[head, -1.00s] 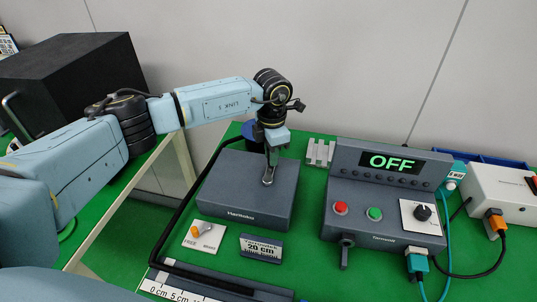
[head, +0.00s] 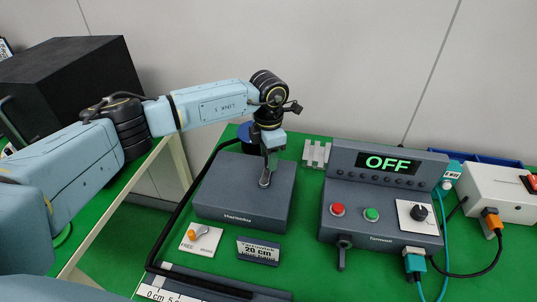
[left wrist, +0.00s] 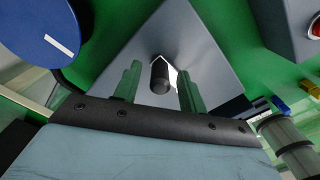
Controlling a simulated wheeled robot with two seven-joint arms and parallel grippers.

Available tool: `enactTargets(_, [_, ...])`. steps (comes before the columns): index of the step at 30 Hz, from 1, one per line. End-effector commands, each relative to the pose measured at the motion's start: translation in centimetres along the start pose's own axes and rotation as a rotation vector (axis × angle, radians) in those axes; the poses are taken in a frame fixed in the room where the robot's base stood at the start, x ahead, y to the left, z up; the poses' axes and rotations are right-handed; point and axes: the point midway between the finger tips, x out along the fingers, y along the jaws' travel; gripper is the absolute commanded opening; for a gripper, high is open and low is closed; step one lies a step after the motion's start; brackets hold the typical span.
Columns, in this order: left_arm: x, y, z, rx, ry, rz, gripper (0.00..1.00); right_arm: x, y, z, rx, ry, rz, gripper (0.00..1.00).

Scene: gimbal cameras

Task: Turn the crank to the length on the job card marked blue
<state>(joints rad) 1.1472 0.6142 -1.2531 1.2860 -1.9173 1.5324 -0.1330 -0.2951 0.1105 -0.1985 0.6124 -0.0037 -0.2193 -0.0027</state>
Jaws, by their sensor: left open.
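My left gripper (head: 266,180) points down over the top of a dark grey box (head: 238,212) on the green bench. In the left wrist view its two fingers (left wrist: 160,88) are apart, with an upright dark knob (left wrist: 160,76) between them. A gap shows on both sides of the knob, which looks like the crank's handle; the crank arm is mostly hidden. A dark card (head: 258,251) in front of the box reads "20 cm"; its smaller top line is unreadable. I see no blue mark on it. My right gripper is out of view.
A blue disc (left wrist: 48,30) with a white line is beside the box. A FREE lever plate (head: 201,239) and a ruler (head: 165,293) lie in front. On the right, a console (head: 380,232) reads "OFF", with red and green buttons, a knob and cables.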

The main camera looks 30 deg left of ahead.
Motion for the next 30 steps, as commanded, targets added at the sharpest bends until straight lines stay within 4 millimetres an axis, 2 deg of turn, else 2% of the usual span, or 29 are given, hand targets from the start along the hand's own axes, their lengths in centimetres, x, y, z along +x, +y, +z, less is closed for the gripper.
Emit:
enactTargets(5, [-1.0, 0.1, 0.0, -0.001, -0.001, 0.001, 0.41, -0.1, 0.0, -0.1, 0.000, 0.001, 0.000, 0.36])
enactTargets(8, [-2.8, 0.1, 0.0, 0.000, -0.003, 0.002, 0.41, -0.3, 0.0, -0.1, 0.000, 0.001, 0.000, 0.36])
enactTargets(15, [-8.3, 0.1, 0.1, 0.000, -0.004, 0.003, 0.41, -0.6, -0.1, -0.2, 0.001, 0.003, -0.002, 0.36])
enactTargets(21, [-11.8, 0.0, 0.1, 0.000, -0.002, 0.002, 0.41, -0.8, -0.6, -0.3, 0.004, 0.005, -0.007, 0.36])
enactTargets(25, [-13.0, 0.0, 0.0, 0.000, -0.002, 0.000, 0.41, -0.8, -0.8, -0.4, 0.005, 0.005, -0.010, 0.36])
enactTargets(30, [-13.4, 0.0, 0.0, 0.000, -0.001, 0.000, 0.41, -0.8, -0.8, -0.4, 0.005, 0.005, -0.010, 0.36])
